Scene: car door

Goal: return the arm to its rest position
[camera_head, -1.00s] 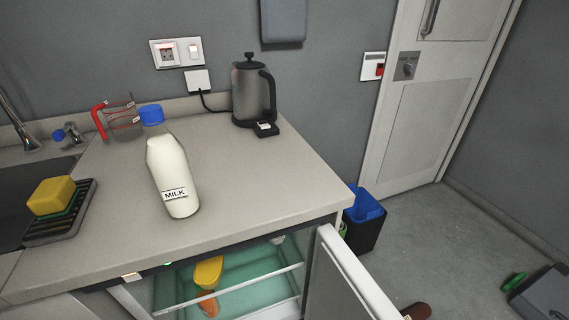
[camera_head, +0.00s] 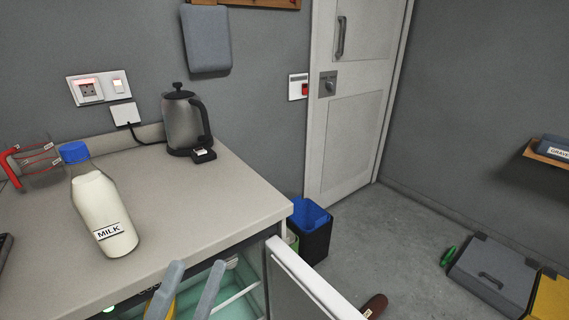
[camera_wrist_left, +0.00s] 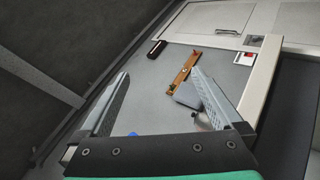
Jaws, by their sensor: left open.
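My left gripper (camera_head: 198,266) shows at the bottom of the head view as two grey fingers pointing up, apart and with nothing held between them. It is in front of the open fridge (camera_head: 252,300) under the counter. A yellow item shows partly behind the fingers. In the left wrist view the two fingers of the left gripper (camera_wrist_left: 161,74) are spread wide with an empty gap, facing the wall. My right gripper is in no view.
A milk bottle (camera_head: 103,215) and a kettle (camera_head: 184,125) stand on the counter (camera_head: 190,195). The fridge door (camera_head: 300,285) stands open at the right of the fingers. A blue-lined bin (camera_head: 312,225) is beyond it.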

